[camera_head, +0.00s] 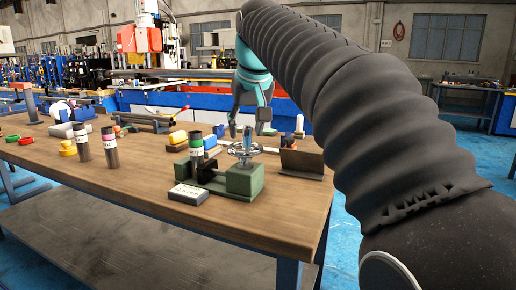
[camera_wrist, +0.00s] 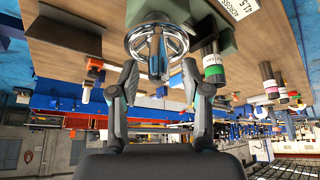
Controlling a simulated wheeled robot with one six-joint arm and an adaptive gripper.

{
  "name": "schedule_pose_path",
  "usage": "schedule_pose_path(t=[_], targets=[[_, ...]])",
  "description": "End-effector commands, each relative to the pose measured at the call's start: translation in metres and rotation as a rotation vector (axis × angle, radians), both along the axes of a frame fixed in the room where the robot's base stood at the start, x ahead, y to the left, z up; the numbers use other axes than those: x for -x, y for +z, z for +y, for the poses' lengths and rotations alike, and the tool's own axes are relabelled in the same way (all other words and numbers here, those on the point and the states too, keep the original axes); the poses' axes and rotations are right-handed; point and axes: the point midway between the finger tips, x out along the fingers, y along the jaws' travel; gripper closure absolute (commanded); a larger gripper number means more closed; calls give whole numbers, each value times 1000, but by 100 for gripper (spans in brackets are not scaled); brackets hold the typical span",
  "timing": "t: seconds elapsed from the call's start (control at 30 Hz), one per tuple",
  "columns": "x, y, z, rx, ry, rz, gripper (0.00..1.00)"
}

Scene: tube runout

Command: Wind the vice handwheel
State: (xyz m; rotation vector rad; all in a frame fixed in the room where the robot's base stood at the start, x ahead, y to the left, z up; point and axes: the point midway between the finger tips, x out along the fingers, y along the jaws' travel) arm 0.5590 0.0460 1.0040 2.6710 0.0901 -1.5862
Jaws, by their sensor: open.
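A green vice (camera_head: 243,181) stands near the front edge of the wooden bench. Its silvery handwheel (camera_head: 243,151) lies roughly flat on top of the right block, with a blue upright handle (camera_head: 248,138) on it. The handwheel also shows at the top of the wrist view (camera_wrist: 181,41), with the blue handle (camera_wrist: 155,55) pointing toward me. My gripper (camera_head: 249,130) is open above the wheel, pointing down. In the wrist view its fingertips (camera_wrist: 144,66) stand on either side of the handle, with gaps visible. A dark tube with a green-and-white band (camera_head: 196,147) stands upright at the vice's left part.
A small grey label block (camera_head: 188,194) lies in front of the vice. Two banded tubes (camera_head: 110,147) and coloured caps (camera_head: 68,148) are at left. The bench front between tubes and vice is clear.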

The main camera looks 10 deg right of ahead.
Motion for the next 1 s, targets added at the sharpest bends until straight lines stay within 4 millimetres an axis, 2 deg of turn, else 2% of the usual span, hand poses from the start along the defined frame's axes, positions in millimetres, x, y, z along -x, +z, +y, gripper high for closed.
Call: schedule_pose_path(t=[0.53,0.7,1.0], targets=[[-1,47,0,0,0,-2,53],[0,54,0,0,0,-2,53],[0,55,0,0,0,-1,53]])
